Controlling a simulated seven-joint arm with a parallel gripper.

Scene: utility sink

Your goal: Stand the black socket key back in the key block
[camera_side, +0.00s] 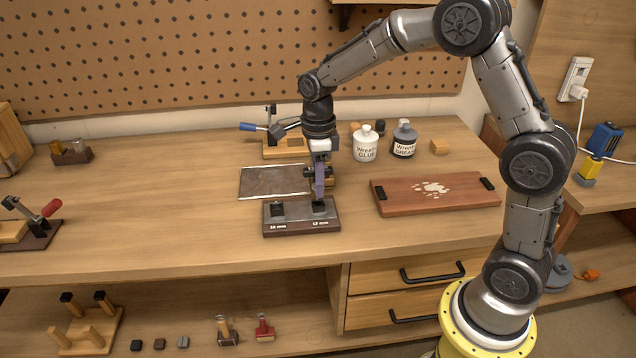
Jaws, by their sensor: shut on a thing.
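My gripper (320,180) points down over the right half of the block and is shut on the black socket key (319,205). The key's dark lower end shows just below the fingers, at the right spot. The fingers hide most of the key. I cannot tell whether its end is inside the hole or just above it.
A grey metal plate (262,182) lies behind the block. A toggle clamp (272,135) and white and dark bottles (365,143) stand farther back. A red-brown board (440,194) with black handles is at right. Bare bench lies left of the block.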

